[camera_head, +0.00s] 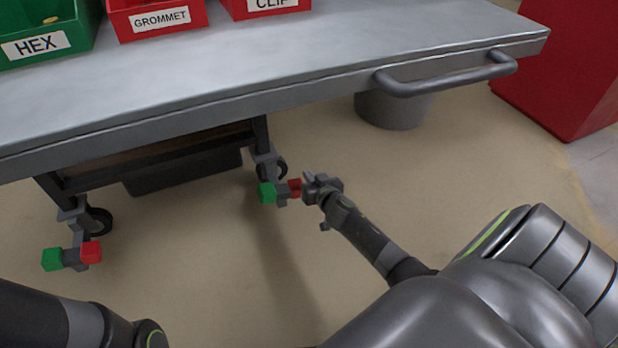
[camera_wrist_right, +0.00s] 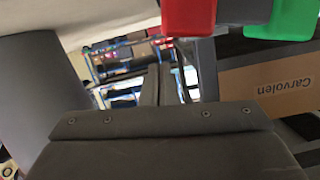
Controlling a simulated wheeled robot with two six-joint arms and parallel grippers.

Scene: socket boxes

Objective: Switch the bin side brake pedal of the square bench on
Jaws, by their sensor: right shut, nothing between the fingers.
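The metal bench (camera_head: 200,97) has two casters in view, each with a brake pedal that has a green end and a red end. The pedal on the bin side (camera_head: 281,192) has its green end (camera_head: 267,193) at left and red end (camera_head: 295,187) at right. My shut, empty right gripper (camera_head: 309,182) is right beside the red end; I cannot tell whether they touch. In the right wrist view the red end (camera_wrist_right: 188,17) and green end (camera_wrist_right: 293,18) are at the top, above the closed fingers (camera_wrist_right: 155,85). My left gripper is out of view.
The other pedal (camera_head: 72,258) is at the lower left. A grey round bin (camera_head: 392,110) stands under the bench's handle (camera_head: 445,84). A red cabinet (camera_head: 565,70) is at the right. Open floor lies in front. A carton (camera_wrist_right: 270,88) shows in the wrist view.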

